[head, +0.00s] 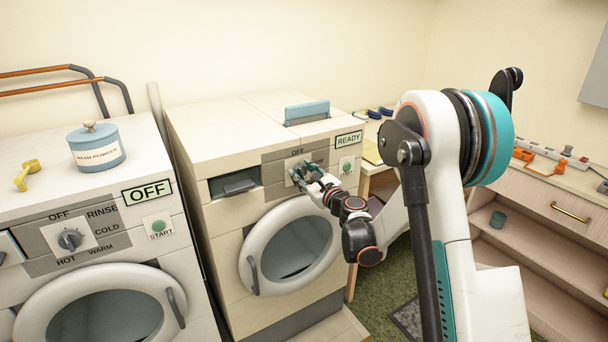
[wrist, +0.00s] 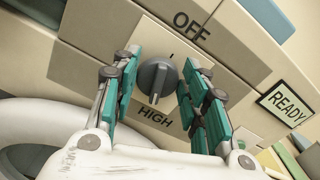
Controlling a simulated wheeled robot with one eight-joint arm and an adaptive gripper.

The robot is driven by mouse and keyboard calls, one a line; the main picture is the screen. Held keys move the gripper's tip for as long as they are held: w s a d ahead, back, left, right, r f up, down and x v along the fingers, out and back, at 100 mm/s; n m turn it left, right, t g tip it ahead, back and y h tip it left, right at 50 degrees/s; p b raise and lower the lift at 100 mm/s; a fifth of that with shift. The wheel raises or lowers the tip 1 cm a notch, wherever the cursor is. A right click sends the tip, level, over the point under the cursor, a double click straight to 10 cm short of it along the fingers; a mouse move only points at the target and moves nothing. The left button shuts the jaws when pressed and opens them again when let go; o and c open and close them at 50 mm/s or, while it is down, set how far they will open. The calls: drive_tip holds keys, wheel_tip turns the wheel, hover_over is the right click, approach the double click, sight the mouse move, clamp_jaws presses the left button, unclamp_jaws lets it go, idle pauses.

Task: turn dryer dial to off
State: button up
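The dryer (head: 215,145) is the right-hand white machine, with a READY display (head: 348,139) that also shows in the wrist view (wrist: 287,103). Its grey dial (wrist: 156,76) sits on a pale plate, with OFF printed above and HIGH below. The dial's ridge seems to point down toward HIGH. A gap shows between each finger and the dial. In the head view my gripper (head: 306,174) is at the dryer panel and hides most of the dial.
A washer (head: 85,200) with its own dial (head: 69,239) and an OFF display stands at left. A wash powder tin (head: 97,147) and a yellow scoop (head: 27,175) are on it. The dryer's round door (head: 290,248) is just below the panel. A drawer unit (head: 550,205) stands at right.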

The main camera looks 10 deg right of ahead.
drive_tip(key=shift+c, duration=1.2)
